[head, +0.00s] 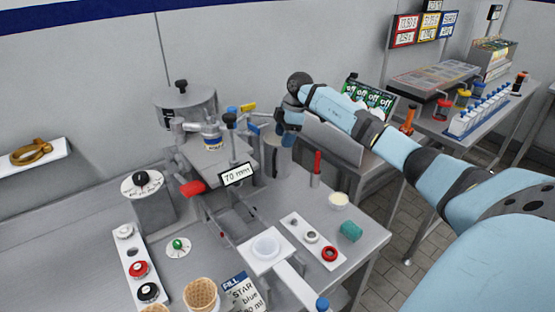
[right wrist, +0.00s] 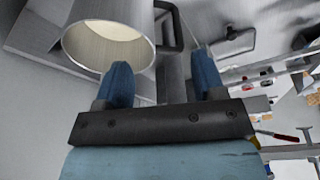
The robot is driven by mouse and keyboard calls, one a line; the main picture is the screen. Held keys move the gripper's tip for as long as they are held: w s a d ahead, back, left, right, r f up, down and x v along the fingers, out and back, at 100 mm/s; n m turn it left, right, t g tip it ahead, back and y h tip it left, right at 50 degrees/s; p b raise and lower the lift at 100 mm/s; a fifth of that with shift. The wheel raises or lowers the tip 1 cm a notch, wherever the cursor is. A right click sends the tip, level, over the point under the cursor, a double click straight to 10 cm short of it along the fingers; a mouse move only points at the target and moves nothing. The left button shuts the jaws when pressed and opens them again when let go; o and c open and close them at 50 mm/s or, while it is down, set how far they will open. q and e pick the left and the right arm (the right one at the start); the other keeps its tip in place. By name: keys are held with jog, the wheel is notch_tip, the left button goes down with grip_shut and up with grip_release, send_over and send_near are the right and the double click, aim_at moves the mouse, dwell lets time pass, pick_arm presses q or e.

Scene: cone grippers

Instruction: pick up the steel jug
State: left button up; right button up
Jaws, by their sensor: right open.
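The steel jug (head: 277,157) is a grey metal cylinder on the steel bench, just right of the machine with the 70 mm sign. In the right wrist view the jug (right wrist: 108,42) fills the upper left, its open mouth showing something pale inside. Its dark squared handle (right wrist: 178,28) lies ahead of the space between my fingers. My right gripper (head: 281,133) is at the jug's upper part, partly covering it. In the right wrist view my right gripper (right wrist: 162,82) is open, with no object clearly between its blue fingers. Whether a finger touches the jug I cannot tell. My left gripper is not in view.
The machine (head: 208,150) with a red-handled lever stands close left of the jug. A grey panel (head: 332,140) is close on the right. A red upright handle (head: 317,165) and a small cream-filled cup (head: 339,200) are nearer the front. Waffle cones (head: 201,295) stand at front.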

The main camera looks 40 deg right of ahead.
aim_at(277, 158)
jog(key=x, duration=0.4)
jog(key=shift+a+f, duration=0.1)
jog(key=shift+s, duration=0.1)
grip_shut()
jog(key=shift+a, duration=0.1)
dwell(1.0)
